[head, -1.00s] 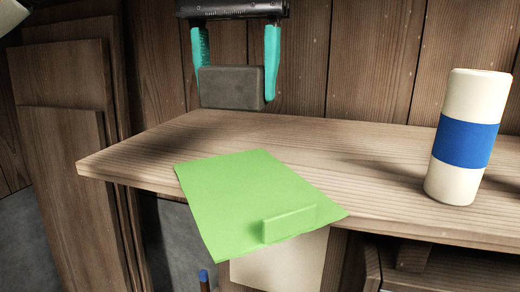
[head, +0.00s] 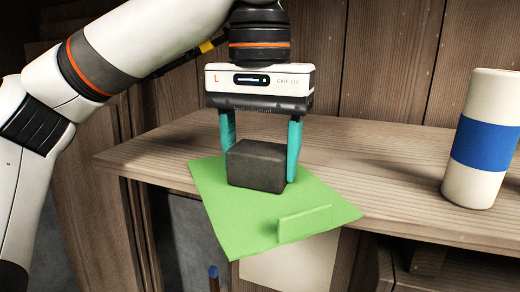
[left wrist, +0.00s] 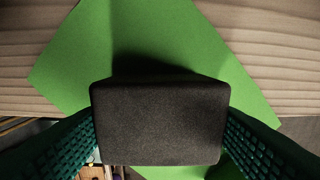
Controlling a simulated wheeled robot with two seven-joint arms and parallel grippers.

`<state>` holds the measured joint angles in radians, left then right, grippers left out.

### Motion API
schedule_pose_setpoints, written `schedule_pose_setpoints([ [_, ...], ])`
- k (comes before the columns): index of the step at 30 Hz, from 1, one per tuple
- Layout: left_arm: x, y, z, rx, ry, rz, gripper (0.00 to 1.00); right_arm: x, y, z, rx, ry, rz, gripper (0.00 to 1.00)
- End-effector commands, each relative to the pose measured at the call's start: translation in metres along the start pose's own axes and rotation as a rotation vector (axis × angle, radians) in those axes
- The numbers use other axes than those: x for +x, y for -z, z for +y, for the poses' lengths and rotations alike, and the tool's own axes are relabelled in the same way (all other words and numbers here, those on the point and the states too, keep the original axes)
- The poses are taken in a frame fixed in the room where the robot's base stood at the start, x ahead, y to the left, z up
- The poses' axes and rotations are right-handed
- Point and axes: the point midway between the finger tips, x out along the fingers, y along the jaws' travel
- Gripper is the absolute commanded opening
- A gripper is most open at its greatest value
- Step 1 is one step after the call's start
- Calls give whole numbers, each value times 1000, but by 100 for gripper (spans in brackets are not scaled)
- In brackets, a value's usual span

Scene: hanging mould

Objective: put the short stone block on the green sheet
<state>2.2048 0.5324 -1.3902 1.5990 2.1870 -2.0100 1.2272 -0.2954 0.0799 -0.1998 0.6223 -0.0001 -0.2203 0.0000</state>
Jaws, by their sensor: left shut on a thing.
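The short stone block (head: 256,167) is a dark grey block with rounded edges. My left gripper (head: 260,160) is shut on it, with one teal finger on each side. The block is over the back part of the green sheet (head: 240,232); I cannot tell whether it touches the sheet. In the left wrist view the block (left wrist: 160,122) lies between the two fingers, with the green sheet (left wrist: 190,40) beneath and a shadow behind it. The sheet lies at the table's front edge and overhangs it. My right gripper is not in view.
A small green upright strip (head: 305,223) stands on the front part of the sheet. A cream cylinder with a blue band (head: 485,140) stands at the right of the wooden table (head: 390,180). Wooden boards lean at the left. The table between sheet and cylinder is clear.

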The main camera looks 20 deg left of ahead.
Motion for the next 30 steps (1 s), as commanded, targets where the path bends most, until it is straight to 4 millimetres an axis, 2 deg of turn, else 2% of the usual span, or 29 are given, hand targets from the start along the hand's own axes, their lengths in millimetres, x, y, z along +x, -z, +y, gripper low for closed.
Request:
schedule_pose_setpoints([
  [9, 3, 0, 0, 0, 1, 0, 29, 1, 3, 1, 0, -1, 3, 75],
  [10, 3, 0, 0, 0, 0, 0, 65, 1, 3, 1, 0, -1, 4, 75],
  [14, 3, 0, 0, 0, 0, 0, 85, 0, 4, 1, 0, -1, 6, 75],
  [26, 2, 0, 0, 0, -1, 0, 85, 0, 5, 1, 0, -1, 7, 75],
  [30, -7, 0, 0, -1, -2, -2, 85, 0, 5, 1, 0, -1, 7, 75],
])
